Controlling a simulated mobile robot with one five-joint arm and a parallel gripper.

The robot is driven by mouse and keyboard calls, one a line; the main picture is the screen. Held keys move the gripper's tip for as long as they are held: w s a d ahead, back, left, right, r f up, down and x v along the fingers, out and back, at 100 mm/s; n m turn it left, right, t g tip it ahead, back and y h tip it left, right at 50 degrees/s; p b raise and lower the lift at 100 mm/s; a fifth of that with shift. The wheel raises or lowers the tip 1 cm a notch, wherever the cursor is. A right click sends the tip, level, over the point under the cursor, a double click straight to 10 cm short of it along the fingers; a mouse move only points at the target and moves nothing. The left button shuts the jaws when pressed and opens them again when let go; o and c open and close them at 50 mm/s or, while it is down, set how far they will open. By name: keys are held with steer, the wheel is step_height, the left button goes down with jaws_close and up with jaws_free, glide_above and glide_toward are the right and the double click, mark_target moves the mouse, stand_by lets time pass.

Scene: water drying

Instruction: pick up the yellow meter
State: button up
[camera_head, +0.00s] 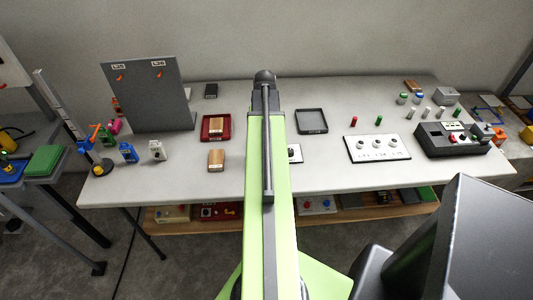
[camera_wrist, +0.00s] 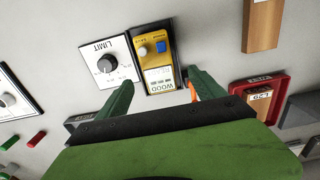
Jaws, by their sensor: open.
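The yellow meter (camera_wrist: 152,42) lies on the table in the wrist view, with a grey knob, a blue button and a white label reading WOOD at its lower end. My gripper (camera_wrist: 160,77) is open, its two green fingers apart at the meter's lower end, one toward each side. Nothing is held between them. Whether the fingers touch the meter cannot be told. In the head view my arm hides the meter and the fingertips.
A white LIMIT panel (camera_wrist: 110,62) with a black knob sits close left of the meter. A red tray (camera_wrist: 277,86) holding a wooden block is to the right, with another wooden block (camera_wrist: 262,22) above it. The grey tray (camera_head: 311,121) is right of my arm.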

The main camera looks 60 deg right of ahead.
steer(key=f+b, duration=0.5)
steer(key=shift+s+a+f, duration=0.1)
steer(key=shift+s+f, duration=0.05)
steer(key=shift+s, duration=0.15)
jaws_close()
